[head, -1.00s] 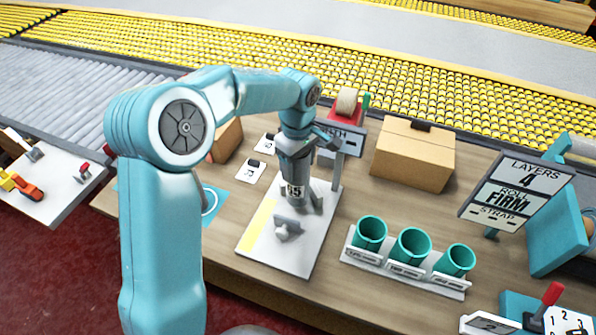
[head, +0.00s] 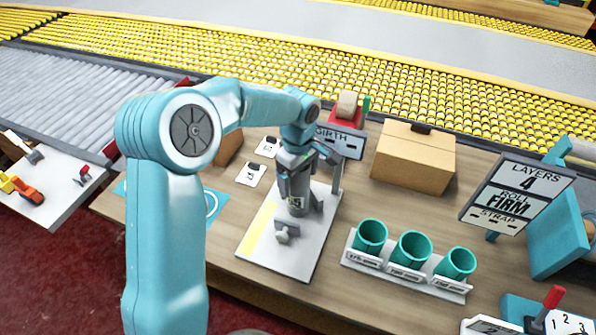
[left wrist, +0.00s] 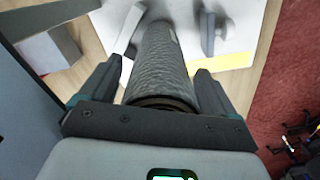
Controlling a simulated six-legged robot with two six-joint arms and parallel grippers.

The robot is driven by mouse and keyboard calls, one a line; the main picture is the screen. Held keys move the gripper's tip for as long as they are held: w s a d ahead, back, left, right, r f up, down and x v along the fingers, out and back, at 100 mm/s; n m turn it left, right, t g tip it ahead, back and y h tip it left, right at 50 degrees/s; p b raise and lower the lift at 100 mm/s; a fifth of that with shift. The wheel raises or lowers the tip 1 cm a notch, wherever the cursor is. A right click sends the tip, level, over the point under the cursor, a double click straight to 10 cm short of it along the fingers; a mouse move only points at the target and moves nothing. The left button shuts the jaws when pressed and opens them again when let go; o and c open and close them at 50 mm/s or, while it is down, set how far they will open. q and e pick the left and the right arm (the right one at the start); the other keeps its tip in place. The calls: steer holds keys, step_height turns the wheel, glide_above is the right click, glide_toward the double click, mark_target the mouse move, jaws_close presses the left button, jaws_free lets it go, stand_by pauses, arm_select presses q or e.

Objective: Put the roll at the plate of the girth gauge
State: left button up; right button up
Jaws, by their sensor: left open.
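The roll (head: 296,206) is a grey, textured cylinder with a small label, standing roughly upright on the white plate (head: 262,248) of the girth gauge. My left gripper (head: 296,178) is above the plate, open, with its fingers on either side of the roll's upper part. In the left wrist view the roll (left wrist: 163,62) lies between the two spread fingers; I cannot tell whether either one touches it. The gauge's GIRTH sign (head: 340,142) stands behind the plate. A small grey block (head: 285,231) sits on the plate in front of the roll. My right gripper is out of view.
Several teal cups in a white rack (head: 408,274) stand right of the plate. A cardboard box (head: 412,158) is behind them. Bare bench lies between plate and rack.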

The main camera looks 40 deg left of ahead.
arm_select(q)
steer(key=shift+r, duration=0.35)
step_height(320, 180, up, 12)
steer(key=shift+f, duration=0.2)
